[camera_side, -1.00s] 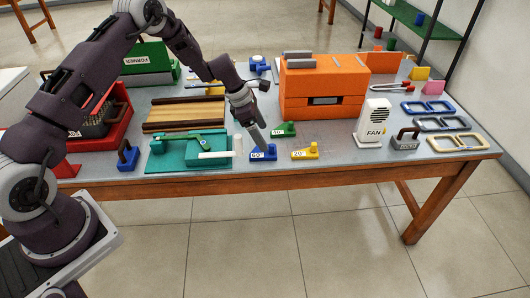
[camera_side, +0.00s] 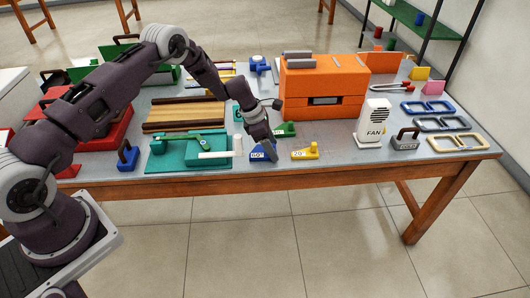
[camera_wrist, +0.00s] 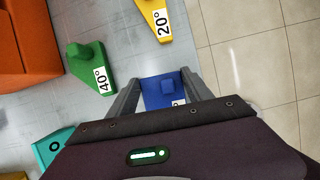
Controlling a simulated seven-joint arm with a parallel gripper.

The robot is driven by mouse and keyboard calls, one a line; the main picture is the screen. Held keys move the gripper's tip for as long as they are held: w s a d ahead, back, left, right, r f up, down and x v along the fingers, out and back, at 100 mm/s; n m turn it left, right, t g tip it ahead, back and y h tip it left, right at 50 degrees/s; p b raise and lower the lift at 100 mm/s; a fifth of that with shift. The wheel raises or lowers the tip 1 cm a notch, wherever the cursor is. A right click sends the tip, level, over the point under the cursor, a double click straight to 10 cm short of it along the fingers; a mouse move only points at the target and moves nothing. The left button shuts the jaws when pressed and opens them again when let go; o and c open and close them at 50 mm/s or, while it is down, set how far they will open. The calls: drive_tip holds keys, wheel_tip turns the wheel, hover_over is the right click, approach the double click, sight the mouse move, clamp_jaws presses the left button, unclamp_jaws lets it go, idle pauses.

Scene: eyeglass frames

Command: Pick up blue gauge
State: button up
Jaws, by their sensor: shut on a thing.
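The blue gauge (camera_side: 258,155) is a small wedge block with a white number label. It is near the front edge of the table, in the middle of the side view. My gripper (camera_side: 270,146) reaches down onto it from above and is shut on it. In the wrist view the blue gauge (camera_wrist: 161,90) sits between the two grey fingers (camera_wrist: 160,92), its label partly hidden by my gripper body. I cannot tell whether the gauge is clear of the table.
The green 40° gauge (camera_side: 286,130) and yellow 20° gauge (camera_side: 305,153) stand close by. A teal fixture (camera_side: 165,160) is to the left. The orange box (camera_side: 340,75) stands behind, and the white fan (camera_side: 373,122) to the right. The table's front edge is near.

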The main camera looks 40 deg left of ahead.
wheel_tip(320, 180, up, 10)
drive_tip(key=shift+r, duration=0.1)
drive_tip(key=shift+c, duration=0.3)
wheel_tip(320, 180, up, 7)
drive_tip(key=s+a+m+g, duration=0.4)
drive_tip(key=s+a+m, duration=0.6)
drive_tip(key=a+m, duration=0.15)
drive_tip(key=shift+h, duration=0.4)
drive_tip(key=f, duration=0.5)
drive_tip(key=shift+s+a+f, duration=0.15)
drive_tip(key=shift+s+a, duration=0.05)
drive_tip(key=shift+a, duration=0.05)
drive_tip(key=shift+f, duration=3.4)
drive_tip(key=shift+f, duration=0.15)
